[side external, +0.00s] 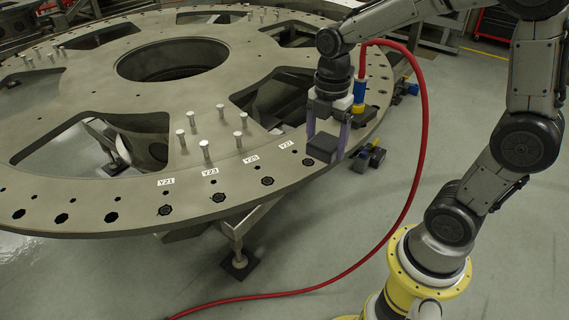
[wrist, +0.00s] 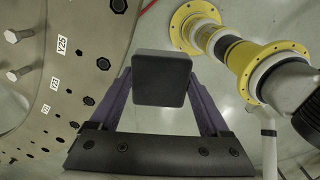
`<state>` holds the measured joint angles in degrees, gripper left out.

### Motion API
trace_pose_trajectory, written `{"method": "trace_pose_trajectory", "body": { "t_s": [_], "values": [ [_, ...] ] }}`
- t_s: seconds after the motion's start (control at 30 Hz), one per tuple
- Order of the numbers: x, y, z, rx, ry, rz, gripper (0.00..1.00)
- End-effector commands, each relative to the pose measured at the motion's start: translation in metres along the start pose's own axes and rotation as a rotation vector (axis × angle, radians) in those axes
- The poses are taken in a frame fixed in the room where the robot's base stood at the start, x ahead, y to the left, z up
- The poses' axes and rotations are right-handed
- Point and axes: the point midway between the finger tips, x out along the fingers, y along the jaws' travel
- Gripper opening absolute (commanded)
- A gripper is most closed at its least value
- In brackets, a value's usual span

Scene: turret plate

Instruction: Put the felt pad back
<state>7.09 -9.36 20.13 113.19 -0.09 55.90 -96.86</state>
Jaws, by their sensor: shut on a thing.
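A dark grey, square, block-like pad (side external: 322,147), which looks like the felt pad, is between the purple fingers of my gripper (side external: 328,142). My gripper is shut on it and points down. In the side view the pad overlaps the turret plate's (side external: 130,205) outer rim, just right of the Y27 label. In the wrist view the pad (wrist: 161,80) sits squarely between the fingertips of my gripper (wrist: 161,85), with grey floor behind it and the plate's rim to its left. I cannot tell its height above the plate.
Studs (side external: 205,149) stand on the plate among large cut-outs. Labels such as Y23 (side external: 210,172) mark dark holes along the rim. A red hose (side external: 424,120) loops from a blue-and-yellow fitting (side external: 359,92) close behind my gripper. Dark blocks (side external: 377,157) with yellow parts show beyond the rim.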

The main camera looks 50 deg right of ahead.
Motion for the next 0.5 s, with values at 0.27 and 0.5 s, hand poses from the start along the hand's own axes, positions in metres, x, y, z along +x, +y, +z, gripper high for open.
{"method": "trace_pose_trajectory", "body": {
  "t_s": [0.27,0.5],
  "values": [
    [0.028,0.060,0.008,0.001,0.001,-0.004,0.36],
    [0.066,0.099,0.013,0.002,0.001,-0.005,0.36]
  ]
}}
